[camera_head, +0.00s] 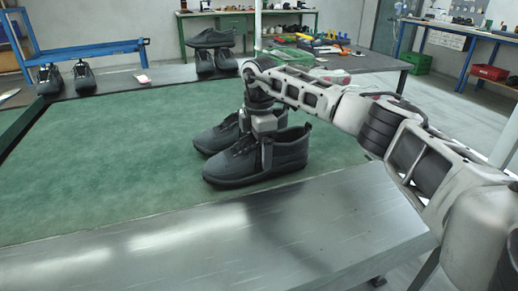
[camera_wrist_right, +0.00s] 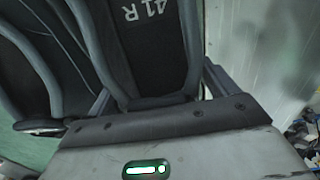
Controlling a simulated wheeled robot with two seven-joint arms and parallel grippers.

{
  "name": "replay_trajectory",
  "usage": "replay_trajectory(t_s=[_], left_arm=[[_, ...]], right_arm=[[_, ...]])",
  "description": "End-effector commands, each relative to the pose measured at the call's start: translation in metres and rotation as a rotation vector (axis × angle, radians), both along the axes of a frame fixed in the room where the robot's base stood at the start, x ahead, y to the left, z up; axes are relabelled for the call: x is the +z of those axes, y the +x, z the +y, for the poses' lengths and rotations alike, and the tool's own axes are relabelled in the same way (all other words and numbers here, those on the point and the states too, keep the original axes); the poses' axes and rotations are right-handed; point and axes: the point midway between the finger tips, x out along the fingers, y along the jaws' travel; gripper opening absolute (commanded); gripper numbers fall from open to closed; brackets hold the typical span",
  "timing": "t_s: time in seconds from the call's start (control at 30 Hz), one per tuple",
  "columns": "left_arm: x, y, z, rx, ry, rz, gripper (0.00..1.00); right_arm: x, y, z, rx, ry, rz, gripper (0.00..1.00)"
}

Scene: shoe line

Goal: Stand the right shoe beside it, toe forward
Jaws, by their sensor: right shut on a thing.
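A dark grey right shoe (camera_head: 240,168) stands on the green mat (camera_head: 120,165), toe to the left in the head view. In the right wrist view its insole (camera_wrist_right: 145,45) carries the mark "41 R". My right gripper (camera_head: 268,150) is shut on this shoe from above, near its opening. A second dark shoe (camera_head: 213,139) stands just behind it, toe the same way; its edge also shows at the left of the wrist view (camera_wrist_right: 25,75). I cannot tell whether the two shoes touch. My left gripper is out of view.
A bare metal ledge (camera_head: 215,240) runs along the front of the mat. More dark shoes (camera_head: 82,75) stand at the back left by a blue frame (camera_head: 95,50), and others (camera_head: 215,60) at the back middle. The left of the mat is clear.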

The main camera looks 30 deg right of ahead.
Motion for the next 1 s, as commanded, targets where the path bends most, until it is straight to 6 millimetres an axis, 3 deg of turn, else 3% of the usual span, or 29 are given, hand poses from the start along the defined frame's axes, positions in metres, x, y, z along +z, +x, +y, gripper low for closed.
replay_trajectory(t_s=[0.33,0.37,0.4,0.73,1.0], left_arm=[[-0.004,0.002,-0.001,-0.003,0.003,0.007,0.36],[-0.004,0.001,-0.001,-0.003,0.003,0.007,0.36],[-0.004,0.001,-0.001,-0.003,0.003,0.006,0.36],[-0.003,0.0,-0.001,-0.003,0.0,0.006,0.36],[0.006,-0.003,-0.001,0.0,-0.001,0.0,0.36]], right_arm=[[-0.002,0.0,0.0,0.0,0.0,-0.003,0.5],[-0.003,0.0,0.0,0.0,0.0,-0.001,0.91],[-0.003,0.0,0.0,0.0,0.0,-0.001,1.0],[0.006,0.001,0.0,0.0,0.0,-0.003,1.0],[0.058,0.001,0.0,0.0,0.001,-0.006,1.0]])
